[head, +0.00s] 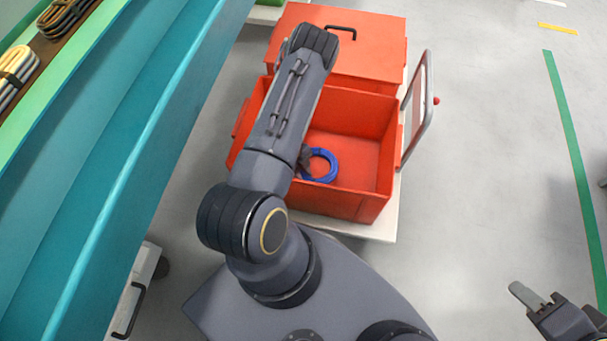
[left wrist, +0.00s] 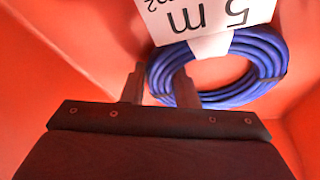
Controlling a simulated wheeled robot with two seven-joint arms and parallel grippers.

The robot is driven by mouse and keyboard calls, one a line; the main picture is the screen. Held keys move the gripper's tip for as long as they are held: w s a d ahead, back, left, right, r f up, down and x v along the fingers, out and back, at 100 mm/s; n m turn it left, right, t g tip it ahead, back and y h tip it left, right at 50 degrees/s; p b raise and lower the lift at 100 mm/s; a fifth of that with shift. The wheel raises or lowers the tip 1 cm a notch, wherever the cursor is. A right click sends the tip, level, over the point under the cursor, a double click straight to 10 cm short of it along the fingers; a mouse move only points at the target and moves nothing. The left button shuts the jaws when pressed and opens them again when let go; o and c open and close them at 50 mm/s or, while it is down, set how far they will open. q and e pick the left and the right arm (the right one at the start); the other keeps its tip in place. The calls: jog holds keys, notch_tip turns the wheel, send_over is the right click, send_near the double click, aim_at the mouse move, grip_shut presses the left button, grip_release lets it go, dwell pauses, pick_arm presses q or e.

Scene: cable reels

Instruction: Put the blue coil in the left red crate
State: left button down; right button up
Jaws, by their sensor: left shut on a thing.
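The blue coil (head: 334,165) is inside the open red crate (head: 378,150), low down near its front-left part. My left gripper (head: 305,160) reaches down into this crate, partly hidden behind my forearm, and is shut on the coil's left side. In the left wrist view, the fingers of my left gripper (left wrist: 160,82) close on the blue coil (left wrist: 262,85), which carries a white "5 m" label. I cannot tell whether the coil touches the crate floor. My right gripper (head: 540,300) is at the lower right, away from the crates; its opening is unclear.
A second red crate (head: 375,58) with a flat top and a black handle (head: 341,28) stands behind the open one. Both are on a pale cart (head: 385,225) with an upright grey handle (head: 422,110) at right.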

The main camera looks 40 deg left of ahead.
pick_arm(q)
jog(key=c, duration=1.1)
grip_release()
jog(key=shift+f, duration=0.1)
jog(key=shift+c, duration=0.2)
jog(key=w+a+r+n+t+y+p, duration=0.2)
jog(key=w+a+r+n, duration=0.15)
jog(key=r, duration=0.85)
jog(key=w+a+r+n+t+y+p, duration=0.1)
jog(key=w+a+r+n+t+y, duration=0.2)
jog(key=r, duration=1)
jog(key=w+a+r+n+t+y+p, duration=0.1)
jog(key=w+a+r+n+t+p, duration=0.25)
jog(key=r, duration=0.85)
jog(key=s+d+r+n+g+b, duration=0.2)
jog(key=s+d+r+n, duration=0.55)
jog(key=r, duration=0.25)
jog(key=s+d+r+g+h, duration=0.1)
jog(key=s+d+r+h, duration=0.2)
jog(key=s+d, duration=1)
jog(key=shift+s+d+r+n+h, duration=0.2)
jog(key=shift+s+d+n+h, duration=0.25)
jog(key=shift+d+h, duration=0.6)
